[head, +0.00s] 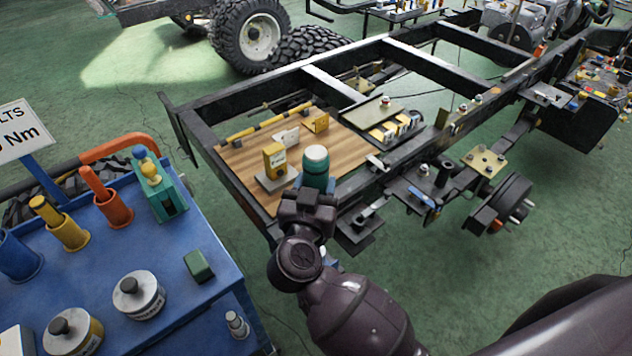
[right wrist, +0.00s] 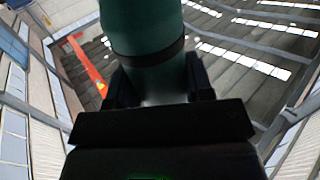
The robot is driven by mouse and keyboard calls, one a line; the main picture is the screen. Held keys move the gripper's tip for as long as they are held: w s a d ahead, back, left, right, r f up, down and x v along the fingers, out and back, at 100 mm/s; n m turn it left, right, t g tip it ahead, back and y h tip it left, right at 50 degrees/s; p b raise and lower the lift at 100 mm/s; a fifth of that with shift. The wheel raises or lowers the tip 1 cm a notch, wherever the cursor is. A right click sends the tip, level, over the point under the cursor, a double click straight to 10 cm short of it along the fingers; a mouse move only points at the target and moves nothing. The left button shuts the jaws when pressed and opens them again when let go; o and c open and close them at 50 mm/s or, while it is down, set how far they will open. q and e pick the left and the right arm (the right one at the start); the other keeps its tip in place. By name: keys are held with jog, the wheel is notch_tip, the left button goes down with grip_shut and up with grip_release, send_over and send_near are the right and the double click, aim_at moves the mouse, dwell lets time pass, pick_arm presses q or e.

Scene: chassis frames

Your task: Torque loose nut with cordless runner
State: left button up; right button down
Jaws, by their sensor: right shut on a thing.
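The cordless runner appears to be the teal cylinder with a pale grey cap (head: 317,172), held upright in my right gripper (head: 312,194) at the near end of the chassis frame. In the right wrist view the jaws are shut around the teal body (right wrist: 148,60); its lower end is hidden. Silvery nuts or bolts show on the chassis: one on a khaki plate (head: 385,101) and another on the right rail (head: 477,99). I cannot tell which nut is loose. My left gripper is not in view.
A blue cart (head: 185,315) at left carries coloured tool holders, two round knobbed canisters (head: 138,296) and a green block (head: 198,265). A wooden board (head: 245,190) with a yellow device (head: 275,160) lies inside the black frame (head: 250,97).

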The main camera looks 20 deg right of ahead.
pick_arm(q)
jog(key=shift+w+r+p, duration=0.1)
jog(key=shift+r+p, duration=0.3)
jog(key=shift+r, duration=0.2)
pick_arm(e)
jog(key=shift+f, duration=0.65)
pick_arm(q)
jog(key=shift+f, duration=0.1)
pick_arm(e)
jog(key=shift+f, duration=0.8)
dwell(1.9)
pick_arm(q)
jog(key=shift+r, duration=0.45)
pick_arm(e)
jog(key=shift+f, duration=0.2)
dwell(0.4)
pick_arm(q)
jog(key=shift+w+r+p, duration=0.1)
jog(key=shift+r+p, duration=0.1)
jog(key=shift+p, duration=0.2)
pick_arm(e)
jog(key=shift+r, duration=0.1)
